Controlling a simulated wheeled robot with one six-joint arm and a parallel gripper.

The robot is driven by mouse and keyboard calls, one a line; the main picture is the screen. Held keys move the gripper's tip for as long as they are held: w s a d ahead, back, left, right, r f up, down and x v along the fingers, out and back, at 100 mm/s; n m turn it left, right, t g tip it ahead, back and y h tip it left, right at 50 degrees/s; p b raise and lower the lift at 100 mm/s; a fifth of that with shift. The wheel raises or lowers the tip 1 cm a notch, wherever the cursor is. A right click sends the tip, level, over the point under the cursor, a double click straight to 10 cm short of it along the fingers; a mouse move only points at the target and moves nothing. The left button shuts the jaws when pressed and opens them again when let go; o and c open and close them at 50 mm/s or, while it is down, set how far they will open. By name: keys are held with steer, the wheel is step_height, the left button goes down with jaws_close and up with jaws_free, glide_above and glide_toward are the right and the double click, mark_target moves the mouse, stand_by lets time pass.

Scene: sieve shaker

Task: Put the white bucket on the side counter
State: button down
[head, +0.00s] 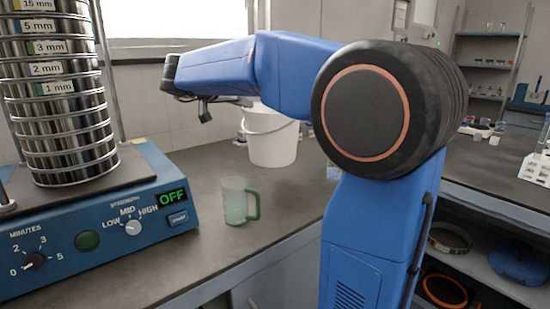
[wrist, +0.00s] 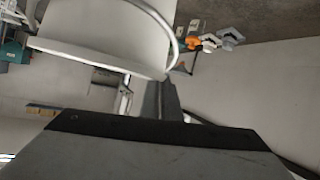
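The white bucket (head: 272,140) appears to stand upright on the grey counter at the back, partly hidden behind my blue arm in the head view. Its thin wire handle shows at its left side. In the wrist view, the bucket (wrist: 95,55) fills the upper left, with the handle curving over it. My gripper (wrist: 166,98) shows in the wrist view as a narrow grey finger beside the bucket's edge, close to the handle. Whether it touches either is unclear. In the head view the fingers are hidden by the arm. I cannot tell whether they are apart or closed.
A blue sieve shaker (head: 88,245) with a steel sieve stack (head: 68,130) stands at left, its display reading OFF. A green-handled clear jug (head: 236,203) stands in front of the bucket. Another counter (head: 500,172) at right holds small containers and a white rack (head: 536,166).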

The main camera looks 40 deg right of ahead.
step_height(320, 180, down, 9)
stand_by(0.5)
steer(key=shift+f, duration=0.1)
steer(key=c, duration=2)
jaws_free()
steer(key=v, duration=1.2)
steer(key=shift+a, duration=0.1)
steer(key=shift+s, duration=0.1)
